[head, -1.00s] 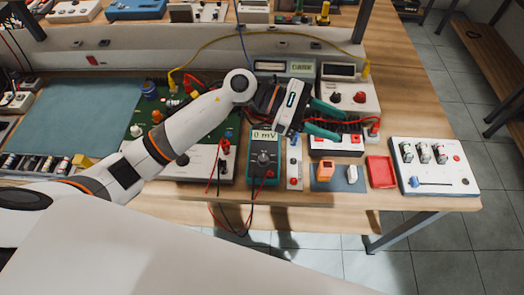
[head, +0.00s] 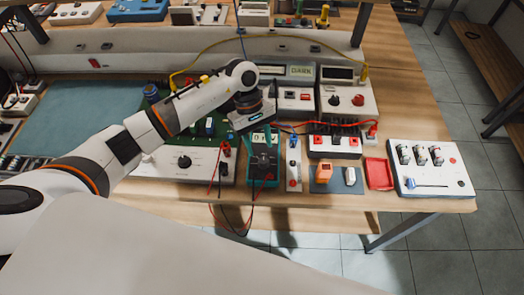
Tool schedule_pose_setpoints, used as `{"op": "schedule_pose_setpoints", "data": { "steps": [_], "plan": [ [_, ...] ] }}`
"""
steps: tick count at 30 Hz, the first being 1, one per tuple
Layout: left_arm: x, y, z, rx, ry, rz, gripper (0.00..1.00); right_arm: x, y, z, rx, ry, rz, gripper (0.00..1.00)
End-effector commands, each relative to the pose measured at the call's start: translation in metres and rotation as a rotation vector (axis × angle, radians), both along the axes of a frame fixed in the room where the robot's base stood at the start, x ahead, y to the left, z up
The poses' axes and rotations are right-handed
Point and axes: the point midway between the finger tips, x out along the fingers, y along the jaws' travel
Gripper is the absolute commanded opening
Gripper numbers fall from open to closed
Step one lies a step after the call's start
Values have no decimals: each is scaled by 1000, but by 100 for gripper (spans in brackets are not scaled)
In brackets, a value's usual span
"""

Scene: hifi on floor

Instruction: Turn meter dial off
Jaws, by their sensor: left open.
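The teal handheld meter (head: 263,185) lies on the bench with red and black leads at its lower end. Its dark round dial (head: 263,160) sits in the middle of its face. My left gripper (head: 262,148) is over the meter, its teal fingers pointing down and open, close around the dial's upper side. I cannot tell whether they touch the dial. The gripper and fingers partly cover the meter's display, and the dial's pointer is too small to read. My right gripper is not in view.
A white switch strip (head: 293,165) stands close to the meter's right. A white box with a knob (head: 185,162) is on its left. Red and black leads hang over the bench's front edge. A red tray (head: 379,173) and a white panel (head: 430,168) lie farther right.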

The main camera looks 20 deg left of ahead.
Motion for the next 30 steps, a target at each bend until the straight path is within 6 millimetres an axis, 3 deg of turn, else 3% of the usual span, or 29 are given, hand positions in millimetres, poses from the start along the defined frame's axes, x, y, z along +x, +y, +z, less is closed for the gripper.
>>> {"op": "schedule_pose_setpoints", "data": {
  "steps": [9, 20, 28, 30],
  "plan": [
    [-11, -13, -38, -2, 1, 0, 46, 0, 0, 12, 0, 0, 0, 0],
    [-12, -14, -44, -2, -1, 1, 46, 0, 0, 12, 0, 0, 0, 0],
    [-12, -14, -43, -2, -1, 1, 2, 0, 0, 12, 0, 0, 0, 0],
    [-12, -14, -43, -2, -1, 1, 1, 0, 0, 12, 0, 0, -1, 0]
  ]
}}
